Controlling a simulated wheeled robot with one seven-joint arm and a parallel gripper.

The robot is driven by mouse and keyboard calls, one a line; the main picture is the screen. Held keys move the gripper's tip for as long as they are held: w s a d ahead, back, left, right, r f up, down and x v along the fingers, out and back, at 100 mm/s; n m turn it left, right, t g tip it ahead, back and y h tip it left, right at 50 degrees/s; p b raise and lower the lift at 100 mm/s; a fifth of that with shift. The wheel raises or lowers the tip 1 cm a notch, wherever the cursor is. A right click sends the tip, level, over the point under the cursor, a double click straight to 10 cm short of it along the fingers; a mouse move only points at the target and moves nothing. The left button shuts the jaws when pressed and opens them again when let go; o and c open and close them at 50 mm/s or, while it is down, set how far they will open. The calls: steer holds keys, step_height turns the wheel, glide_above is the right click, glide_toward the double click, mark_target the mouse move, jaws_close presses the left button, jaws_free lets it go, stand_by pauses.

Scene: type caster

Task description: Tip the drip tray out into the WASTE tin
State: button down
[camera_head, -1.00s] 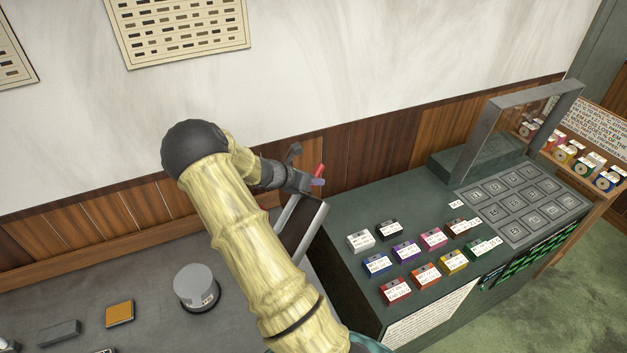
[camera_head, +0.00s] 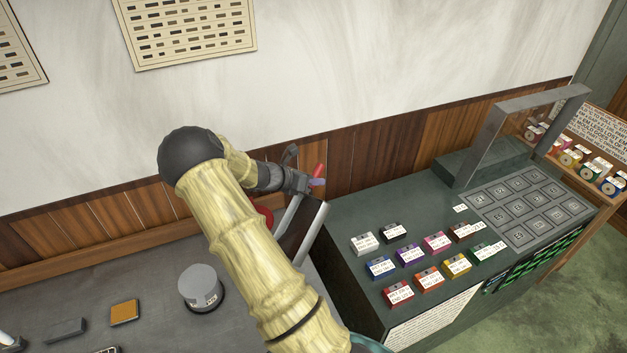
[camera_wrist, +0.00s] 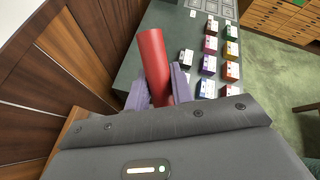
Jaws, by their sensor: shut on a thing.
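My gripper (camera_head: 303,184) is shut on a red handle (camera_wrist: 153,62), which stands between its two purple fingers in the wrist view. In the head view a grey, straight-edged tray (camera_head: 313,233) hangs steeply tilted below the gripper, beside the left end of the green counter. It looks like the drip tray, partly hidden by my arm; its contents cannot be seen. A red rounded thing (camera_head: 265,213) shows just behind my arm, mostly hidden. A grey round tin (camera_head: 200,285) with a small label stands on the dark bench; its word is too small to read.
An orange block (camera_head: 124,312) and a grey block (camera_head: 66,330) lie on the bench at left. A wood-panelled wall (camera_head: 138,205) runs close behind.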

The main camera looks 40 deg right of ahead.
steer(key=shift+w+a+r+h+p, duration=0.3)
steer(key=shift+w+a+r+p, duration=0.1)
steer(key=shift+a+r, duration=0.1)
stand_by(0.4)
steer(key=shift+a+r, duration=0.2)
steer(key=shift+w+a+r+h+p, duration=0.45)
steer(key=shift+a+r+h, duration=0.05)
steer(key=shift+a, duration=0.2)
stand_by(0.7)
steer(key=shift+w+a+r+n+g+h+p, duration=0.2)
steer(key=shift+w+a+r+h, duration=0.15)
steer(key=shift+a, duration=0.2)
steer(key=shift+w+a+r+n+g+h+p, duration=0.1)
steer(key=shift+w+a+r+n+g+h, duration=0.15)
steer(key=shift+a, duration=0.35)
steer(key=shift+w+a+r+n+g+h+p, duration=0.1)
steer(key=shift+w+a+r+g+h+p, duration=0.05)
steer(key=shift+w+a+r+h, duration=0.35)
stand_by(1.3)
steer(key=shift+s+f, duration=0.15)
steer(key=shift+f, duration=0.05)
